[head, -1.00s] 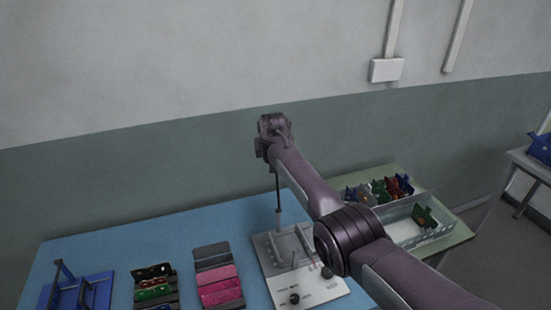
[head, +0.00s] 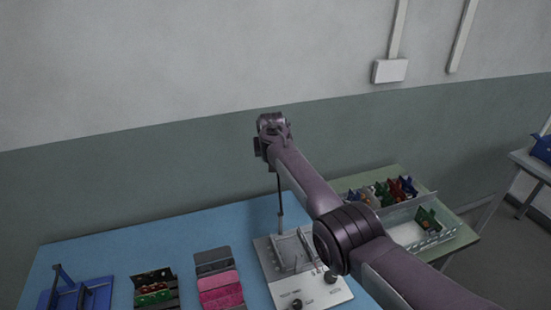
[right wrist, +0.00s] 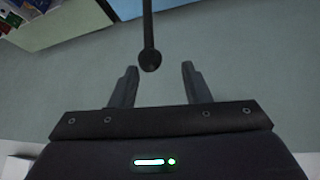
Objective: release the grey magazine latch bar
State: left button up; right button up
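A pale fixture (head: 325,292) with dark knobs and a grey upper part stands on the blue table. A thin dark rod (head: 279,190) rises from its back; in the right wrist view a dark rod ends in a round black knob (right wrist: 150,61). I cannot tell which part is the grey latch bar; my right arm covers some of the fixture. My right gripper (right wrist: 160,67) is open, with the knob showing between its fingertips and no clear contact. In the head view its end (head: 258,147) is high above the table, near the rod's top. My left gripper is out of view.
On the blue table (head: 130,243) stand a blue frame (head: 97,286), a dark holder (head: 153,285) with coloured pieces and a pink-and-grey block (head: 220,288). A clear bin (head: 432,238) and several coloured parts sit on the green table at right. The wall rises behind.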

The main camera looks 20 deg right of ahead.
jog(key=shift+s+r, duration=0.1)
jog(key=shift+s, duration=0.2)
jog(key=shift+s+r, duration=0.3)
jog(key=shift+r, duration=0.25)
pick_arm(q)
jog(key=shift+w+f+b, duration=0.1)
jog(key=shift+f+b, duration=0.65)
pick_arm(e)
jog(key=v, duration=0.5)
jog(key=shift+a+r, duration=0.25)
jog(key=shift+r, duration=0.2)
